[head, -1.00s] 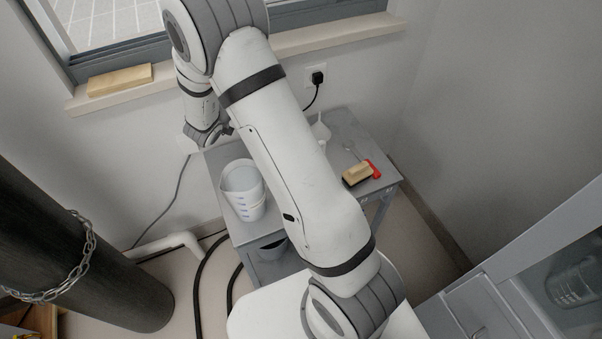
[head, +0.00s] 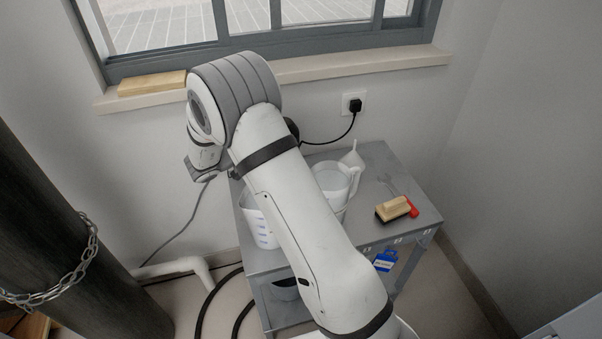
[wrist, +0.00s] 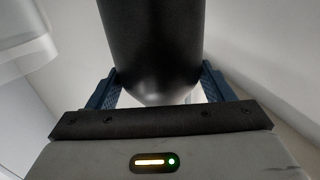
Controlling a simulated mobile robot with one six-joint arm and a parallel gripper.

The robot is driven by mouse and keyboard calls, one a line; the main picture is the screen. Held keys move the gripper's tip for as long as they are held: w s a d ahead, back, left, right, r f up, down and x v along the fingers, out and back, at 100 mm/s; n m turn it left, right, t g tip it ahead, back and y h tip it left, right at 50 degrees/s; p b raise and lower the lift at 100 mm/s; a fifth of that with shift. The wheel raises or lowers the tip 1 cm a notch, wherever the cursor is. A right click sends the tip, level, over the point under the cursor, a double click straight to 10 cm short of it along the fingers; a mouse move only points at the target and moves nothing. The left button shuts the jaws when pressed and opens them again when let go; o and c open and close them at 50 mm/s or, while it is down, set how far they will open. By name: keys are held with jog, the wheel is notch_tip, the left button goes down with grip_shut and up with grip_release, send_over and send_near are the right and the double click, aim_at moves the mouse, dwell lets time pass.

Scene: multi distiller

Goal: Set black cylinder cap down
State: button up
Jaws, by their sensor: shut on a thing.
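The black cylinder cap (wrist: 150,45) fills the upper middle of the wrist view, dark and smooth with a rounded end toward the camera. My gripper (wrist: 158,86) is shut on it, with one blue finger on each side. In the head view my arm hides the gripper. A small dark round shape (head: 292,129) shows beside the arm there, but I cannot tell whether it is the cap. The big dark cylinder (head: 65,230) stands at the left of the head view with a chain around it; its top is out of frame.
A grey table (head: 380,158) stands below the window. It holds a white pitcher (head: 340,178), a white bucket (head: 258,222) partly behind my arm, a funnel (head: 352,158) and a wooden brush (head: 393,208). A wooden block (head: 152,83) lies on the sill. Hoses and a white pipe run along the floor.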

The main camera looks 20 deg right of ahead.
notch_tip(320, 180, down, 8)
jog(key=shift+b, duration=0.7)
jog(key=shift+f, duration=0.1)
jog(key=o, duration=1.4)
jog(key=shift+f, duration=0.1)
jog(key=shift+o, duration=0.2)
